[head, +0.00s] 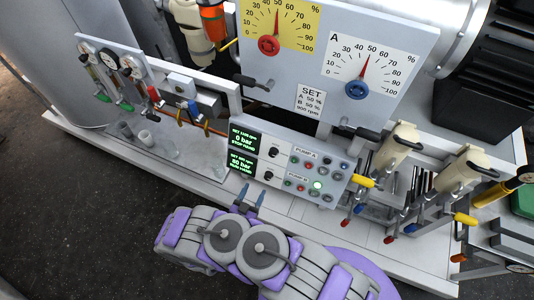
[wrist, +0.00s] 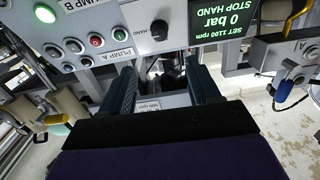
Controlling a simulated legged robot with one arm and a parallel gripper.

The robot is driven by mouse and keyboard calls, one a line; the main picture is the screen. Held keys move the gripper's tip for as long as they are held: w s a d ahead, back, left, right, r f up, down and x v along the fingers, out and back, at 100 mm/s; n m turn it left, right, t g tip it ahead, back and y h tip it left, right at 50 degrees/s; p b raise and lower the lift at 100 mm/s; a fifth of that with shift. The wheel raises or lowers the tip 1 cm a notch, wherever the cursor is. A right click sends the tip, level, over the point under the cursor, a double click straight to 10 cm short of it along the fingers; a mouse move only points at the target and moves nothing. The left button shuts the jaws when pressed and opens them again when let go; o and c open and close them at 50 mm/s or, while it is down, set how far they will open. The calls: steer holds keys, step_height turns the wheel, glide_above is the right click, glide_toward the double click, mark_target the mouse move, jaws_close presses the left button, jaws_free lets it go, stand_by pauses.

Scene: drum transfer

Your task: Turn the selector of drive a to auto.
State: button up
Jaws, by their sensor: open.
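The control box (head: 290,165) stands in the middle of the head view. Its upper black selector knob (head: 273,152) sits between the upper green display (head: 243,138) and the PUMP A buttons. In the wrist view, upside down, this knob (wrist: 159,30) is beside the display (wrist: 235,22), which reads 0 bar, STOP HAND. The knob's pointer direction is too small to tell. A lower selector (head: 268,175) belongs to the PUMP B row. My gripper (head: 252,194) is open and empty, apart from the box at its lower left. In the wrist view its fingers (wrist: 163,78) point toward the knob.
A panel above carries a red handwheel (head: 268,45) and a blue handwheel (head: 356,90) under dials. Valves with yellow handles (head: 362,181) stand right of the box. Hoses and gauges (head: 110,60) are at the left. The dark floor (head: 90,220) at lower left is clear.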

mark_target(272, 155)
steer(key=b+x, duration=0.1)
steer(key=x, duration=0.4)
steer(key=b+x, duration=0.1)
steer(key=x, duration=0.5)
steer(key=b+x, duration=0.1)
steer(key=x, duration=0.5)
steer(key=shift+w+r, duration=0.1)
steer(key=shift+r, duration=0.25)
steer(key=c, duration=1)
steer(key=shift+t, duration=0.3)
steer(key=shift+c, duration=0.2)
